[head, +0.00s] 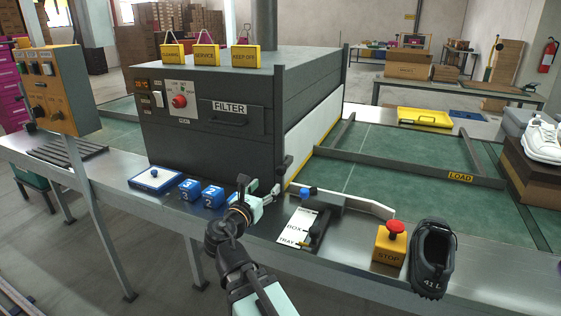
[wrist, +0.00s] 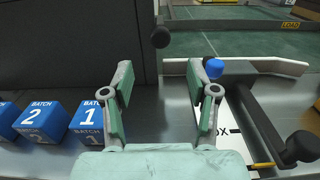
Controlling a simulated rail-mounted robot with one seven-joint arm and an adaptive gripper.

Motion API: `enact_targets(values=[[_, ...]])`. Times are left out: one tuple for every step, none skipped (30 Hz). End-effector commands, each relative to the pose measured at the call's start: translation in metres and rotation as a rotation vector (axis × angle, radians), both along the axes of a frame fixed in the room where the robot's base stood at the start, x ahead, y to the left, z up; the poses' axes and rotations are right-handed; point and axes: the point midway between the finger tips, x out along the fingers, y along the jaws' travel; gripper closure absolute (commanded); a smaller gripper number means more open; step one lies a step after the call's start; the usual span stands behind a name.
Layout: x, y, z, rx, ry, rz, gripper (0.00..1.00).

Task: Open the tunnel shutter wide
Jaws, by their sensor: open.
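The dark grey tunnel (head: 210,140) stands on the line at the centre left of the head view. A white panel (head: 314,128), apparently the shutter, covers much of its belt-side face, with a yellow edge along it. A small black knob (head: 284,163) sticks out near the tunnel's front right corner. In the wrist view a round black knob (wrist: 160,37) shows straight ahead, beyond and between the fingertips. My gripper (head: 264,197) is open and empty, low in front of that corner. It also shows in the wrist view (wrist: 160,82). Nothing is between its fingers.
Blue batch blocks (head: 212,195) and a blue-edged tray (head: 155,178) lie left of my gripper. Right of it are a white box/tray plate (head: 297,225) with black and blue knobs, a white guide bar (head: 365,203), a red-topped stop button (head: 390,245) and a black shoe (head: 431,260).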

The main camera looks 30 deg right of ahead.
Motion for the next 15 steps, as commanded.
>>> enact_targets(values=[[0.002, -0.002, 0.006, -0.001, 0.002, -0.002, 0.41], [0.003, -0.003, 0.006, -0.002, 0.002, -0.003, 0.41], [0.004, -0.005, 0.006, -0.002, 0.002, -0.004, 0.41], [0.005, -0.005, 0.006, -0.002, 0.002, -0.004, 0.41], [0.006, -0.006, 0.006, -0.002, 0.002, -0.004, 0.41], [0.007, -0.008, 0.007, -0.002, 0.001, -0.004, 0.41], [0.008, -0.008, 0.007, -0.002, 0.001, -0.004, 0.41], [0.009, -0.009, 0.007, -0.004, 0.002, -0.004, 0.41], [0.01, -0.01, 0.007, -0.003, 0.0, -0.004, 0.41], [0.011, -0.011, 0.007, -0.003, 0.0, -0.004, 0.41], [0.012, -0.012, 0.007, -0.003, 0.002, -0.004, 0.41], [0.013, -0.013, 0.007, -0.003, 0.0, -0.005, 0.41], [0.013, -0.014, 0.007, -0.003, 0.0, -0.005, 0.41], [0.014, -0.015, 0.007, -0.003, 0.001, -0.005, 0.41], [0.015, -0.017, 0.006, -0.002, 0.001, -0.004, 0.41]])
